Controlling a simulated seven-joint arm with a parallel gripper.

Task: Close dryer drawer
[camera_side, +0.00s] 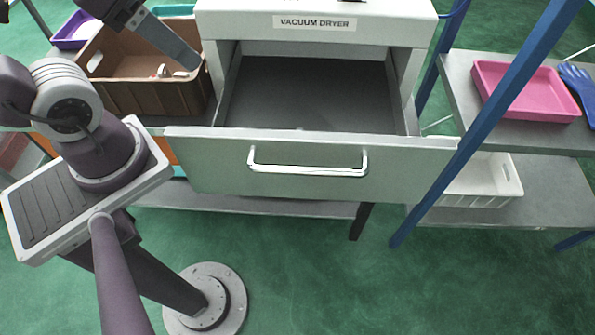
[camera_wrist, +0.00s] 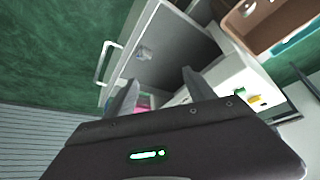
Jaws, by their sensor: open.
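The vacuum dryer (camera_side: 320,22) is a pale grey cabinet. Its drawer (camera_side: 310,170) is pulled out, with the dark inside showing and a silver bar handle (camera_side: 308,163) on the front. The wrist view also shows the open drawer (camera_wrist: 185,45) and the handle (camera_wrist: 106,63). A small grey piece (camera_wrist: 143,53) lies in the drawer near its front wall; in the side view that wall mostly hides it. My gripper (camera_side: 192,62) is up at the drawer's left, in front of the brown crate in the picture. Its two fingers (camera_wrist: 163,88) are apart with nothing held between them.
The brown crate (camera_side: 135,98) with small pale parts stands left of the dryer. A purple tray (camera_side: 72,30) is behind it. A pink tray (camera_side: 525,90) and a blue glove (camera_side: 577,85) are on the right shelf. A blue post (camera_side: 480,125) crosses before the drawer's right end.

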